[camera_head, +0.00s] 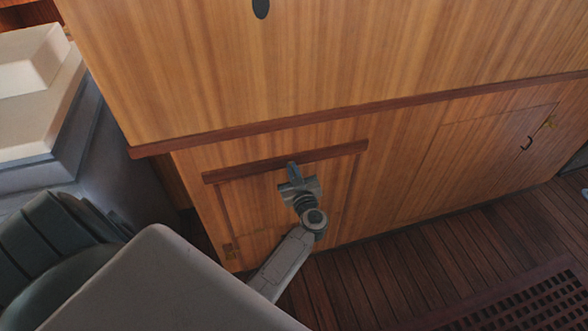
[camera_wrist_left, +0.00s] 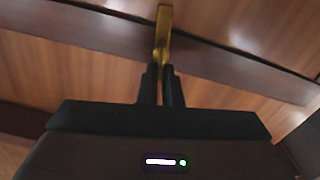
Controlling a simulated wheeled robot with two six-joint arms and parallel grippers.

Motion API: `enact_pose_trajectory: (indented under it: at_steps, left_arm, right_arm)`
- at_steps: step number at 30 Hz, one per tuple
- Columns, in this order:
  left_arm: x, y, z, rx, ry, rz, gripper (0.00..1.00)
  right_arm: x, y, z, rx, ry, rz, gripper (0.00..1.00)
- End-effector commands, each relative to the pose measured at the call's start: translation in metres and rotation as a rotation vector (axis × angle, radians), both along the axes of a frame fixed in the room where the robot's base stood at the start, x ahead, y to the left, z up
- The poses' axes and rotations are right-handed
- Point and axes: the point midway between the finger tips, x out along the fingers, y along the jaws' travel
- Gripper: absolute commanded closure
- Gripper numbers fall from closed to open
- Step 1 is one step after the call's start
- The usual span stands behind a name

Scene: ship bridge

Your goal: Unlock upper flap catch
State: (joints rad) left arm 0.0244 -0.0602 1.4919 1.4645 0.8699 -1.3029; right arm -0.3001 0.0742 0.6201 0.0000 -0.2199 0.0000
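The upper flap catch is a slim brass piece (camera_wrist_left: 163,32) in the left wrist view. It stands upright in the picture across a dark wooden rail, and its lower end is between my left fingertips (camera_wrist_left: 160,72). The fingers are close together and look shut on it. In the head view my left gripper (camera_head: 293,170) is at the dark top rail (camera_head: 235,172) of a wooden flap in the cabinet's lower front. The gripper hides the catch there. My right gripper is in neither view.
A wide wooden cabinet top (camera_head: 330,60) overhangs the flap. To the right is a cabinet door (camera_head: 480,155) with a dark handle (camera_head: 526,143). Plank floor (camera_head: 400,275) with a dark grating (camera_head: 530,305) is clear.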

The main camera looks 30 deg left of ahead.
Motion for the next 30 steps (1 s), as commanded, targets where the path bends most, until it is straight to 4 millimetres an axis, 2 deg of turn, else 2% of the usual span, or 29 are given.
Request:
enact_pose_trajectory:
  at_steps: [14, 30]
  left_arm:
    - [-0.004, 0.004, -0.003, -0.288, -0.338, 0.0, 1.0]
    - [-0.007, 0.007, -0.01, -0.621, -0.727, -0.002, 1.0]
  right_arm:
    - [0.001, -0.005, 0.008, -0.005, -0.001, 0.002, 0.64]
    - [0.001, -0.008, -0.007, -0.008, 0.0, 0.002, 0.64]
